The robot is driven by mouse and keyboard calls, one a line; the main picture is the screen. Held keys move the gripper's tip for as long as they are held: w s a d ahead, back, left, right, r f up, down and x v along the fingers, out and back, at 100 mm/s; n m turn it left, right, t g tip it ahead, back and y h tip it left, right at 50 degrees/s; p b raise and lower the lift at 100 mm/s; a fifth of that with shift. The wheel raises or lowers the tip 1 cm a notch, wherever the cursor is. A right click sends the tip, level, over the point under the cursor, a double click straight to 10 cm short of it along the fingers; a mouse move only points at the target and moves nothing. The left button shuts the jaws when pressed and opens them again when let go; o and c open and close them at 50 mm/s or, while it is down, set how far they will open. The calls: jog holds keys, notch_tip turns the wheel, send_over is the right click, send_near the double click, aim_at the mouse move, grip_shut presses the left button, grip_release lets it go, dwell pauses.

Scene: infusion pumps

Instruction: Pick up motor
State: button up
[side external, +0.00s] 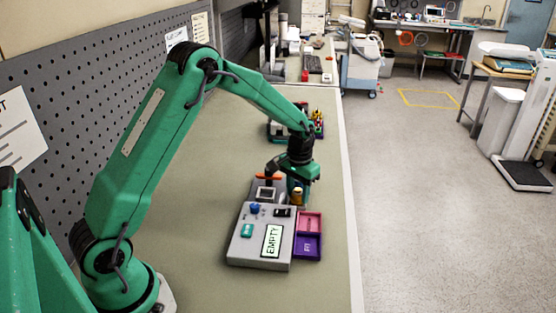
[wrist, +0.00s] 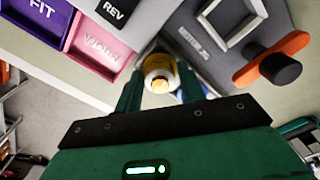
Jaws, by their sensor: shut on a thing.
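The motor (wrist: 158,72), a small cylinder with a yellow end, sits between the two green fingers of my gripper (wrist: 158,88) in the wrist view. My gripper is shut on it. In the side view my gripper (side external: 297,187) is low over the far right part of the grey pump unit (side external: 244,244), and a gold bit of the motor (side external: 297,196) shows there. A square grey frame (wrist: 233,22) on the pump is beside the motor in the wrist view. I cannot tell whether the motor touches the pump.
A pink tray (side external: 309,223) marked WORN and a purple tray (side external: 307,246) marked FIT stand along the pump's right side. An orange handle (wrist: 272,59) on a dark knob is close to my gripper. Bench (side external: 205,190) left of the pump is clear; coloured parts (side external: 317,118) stand behind.

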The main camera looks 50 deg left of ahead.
jog(key=shift+r, duration=0.45)
notch_tip(320, 180, up, 3)
jog(key=shift+w+r, duration=0.1)
jog(key=s+d+r, duration=0.5)
jog(key=d+r, duration=0.2)
jog(key=d, duration=0.3)
jog(key=shift+d, duration=0.35)
jog(key=shift+f, duration=0.1)
jog(key=shift+w+a, duration=0.1)
jog(key=shift+a, duration=0.05)
grip_shut()
jog(key=n, duration=0.6)
send_near(298, 189)
jog(key=s+a+f, duration=0.2)
jog(key=s+a, duration=0.3)
jog(key=a, duration=0.2)
jog(key=shift+s+a, duration=0.3)
jog(key=shift+a, duration=0.1)
jog(key=shift+f, duration=0.2)
jog(key=shift+f, duration=2.4)
